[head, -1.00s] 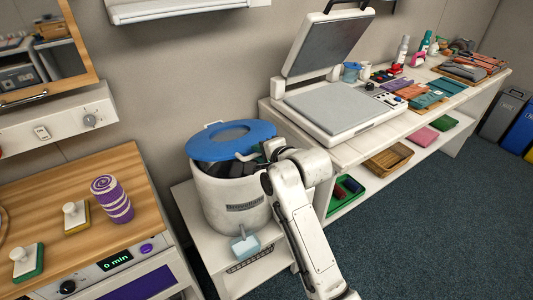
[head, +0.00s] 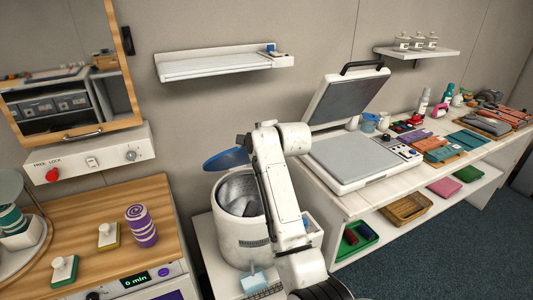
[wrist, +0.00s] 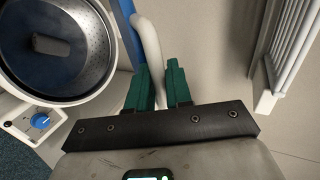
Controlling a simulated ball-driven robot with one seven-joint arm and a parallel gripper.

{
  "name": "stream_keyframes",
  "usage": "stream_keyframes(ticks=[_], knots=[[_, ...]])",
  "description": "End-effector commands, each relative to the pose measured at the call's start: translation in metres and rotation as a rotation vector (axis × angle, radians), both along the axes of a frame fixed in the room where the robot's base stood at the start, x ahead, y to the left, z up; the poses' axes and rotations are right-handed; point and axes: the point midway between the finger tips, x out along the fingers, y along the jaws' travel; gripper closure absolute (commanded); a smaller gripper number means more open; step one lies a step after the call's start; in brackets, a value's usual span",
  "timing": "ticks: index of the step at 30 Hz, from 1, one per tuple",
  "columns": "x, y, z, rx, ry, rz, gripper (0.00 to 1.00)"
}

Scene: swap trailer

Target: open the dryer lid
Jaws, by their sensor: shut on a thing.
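The dryer (head: 232,238) is a white drum on a low white stand. Its blue lid (head: 226,158) is swung up off the rim and tilted back, partly hidden by my arm. The drum's metal inside shows from above, with a dark grey thing in it. In the wrist view the drum opening (wrist: 88,72) is at upper left, and the lid's blue edge (wrist: 129,30) is seen nearly edge-on. My gripper (wrist: 160,84) has green fingers on both sides of the white lid handle (wrist: 149,42) and is shut on it. In the head view my arm hides the gripper.
A wall shelf (head: 222,66) is above the dryer. A white press (head: 350,160) with a raised top stands on the bench to the right. A wooden counter (head: 90,215) with a purple striped roll (head: 141,226) and stamps is on the left. Blue carpet is open at lower right.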

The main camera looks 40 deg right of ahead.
Motion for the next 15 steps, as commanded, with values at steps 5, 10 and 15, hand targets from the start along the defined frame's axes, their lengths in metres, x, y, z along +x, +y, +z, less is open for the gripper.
stream_keyframes(ticks=[5, 10, 15], knots=[[0.011, -0.003, 0.01, -0.001, -0.001, 0.0, 1.0], [0.015, -0.004, 0.012, -0.001, 0.0, 0.0, 1.0], [0.015, -0.004, 0.012, -0.001, 0.0, 0.0, 1.0]])
